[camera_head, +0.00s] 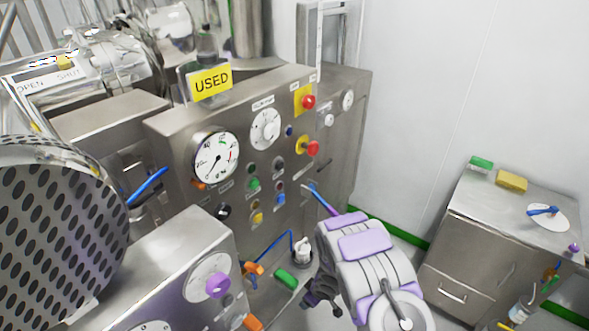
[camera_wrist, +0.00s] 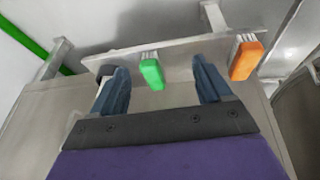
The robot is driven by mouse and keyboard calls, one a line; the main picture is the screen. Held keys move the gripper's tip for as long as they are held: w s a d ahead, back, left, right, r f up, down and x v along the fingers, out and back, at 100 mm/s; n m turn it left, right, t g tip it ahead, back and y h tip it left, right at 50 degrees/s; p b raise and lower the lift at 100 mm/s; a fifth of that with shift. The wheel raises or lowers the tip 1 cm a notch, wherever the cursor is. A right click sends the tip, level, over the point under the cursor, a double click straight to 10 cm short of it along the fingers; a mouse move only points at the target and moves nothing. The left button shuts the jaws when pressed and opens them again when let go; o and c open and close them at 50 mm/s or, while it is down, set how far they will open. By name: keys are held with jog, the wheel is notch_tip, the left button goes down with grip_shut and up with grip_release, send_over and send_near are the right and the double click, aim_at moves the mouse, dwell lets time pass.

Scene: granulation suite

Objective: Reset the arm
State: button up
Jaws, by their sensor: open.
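My arm shows at the bottom centre of the head view, with white and lilac casing. My gripper (camera_head: 318,293) is a dark shape at its left side, low in front of the steel control cabinet (camera_head: 340,165). In the wrist view my gripper (camera_wrist: 159,65) is open, its two dark blue fingers apart. No object is held between them. A green-handled item (camera_wrist: 152,72) shows beyond the gap, and an orange-handled item (camera_wrist: 245,60) lies right of the right finger. Both are at the edge of a pale shelf or plate (camera_wrist: 185,45).
The cabinet carries a gauge (camera_head: 215,156), a yellow USED sign (camera_head: 210,83) and red stop buttons (camera_head: 312,148). A perforated drum (camera_head: 62,235) stands at left. A steel drawer unit (camera_head: 455,262) stands at right, with a yellow sponge (camera_head: 511,181) on top. Some floor shows between cabinet and drawers.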

jog(key=s+d+r+m+h, duration=0.1)
jog(key=d+r+m+h, duration=0.15)
jog(key=d+r, duration=0.65)
jog(key=d+r+m+h, duration=0.25)
jog(key=d+r, duration=0.25)
jog(key=r, duration=0.8)
jog(key=s+d+r+m+g+h, duration=0.1)
jog(key=s+d+r+m+g, duration=0.15)
jog(key=s+r, duration=0.95)
jog(key=s+a+r+y, duration=0.1)
jog(key=s+a+r, duration=0.2)
jog(key=s, duration=0.5)
jog(key=s+a+r+m+g+y, duration=0.1)
jog(key=s+a+r, duration=0.1)
jog(key=s, duration=0.7)
jog(key=s+a+r+m+g+y, duration=0.1)
jog(key=s+a+r, duration=0.2)
jog(key=s, duration=0.6)
jog(key=shift+a+r+y, duration=0.3)
jog(key=shift+a+r, duration=0.05)
jog(key=shift+r, duration=0.5)
jog(key=shift+s+g, duration=0.1)
jog(key=shift+g, duration=0.15)
jog(key=shift+c, duration=0.4)
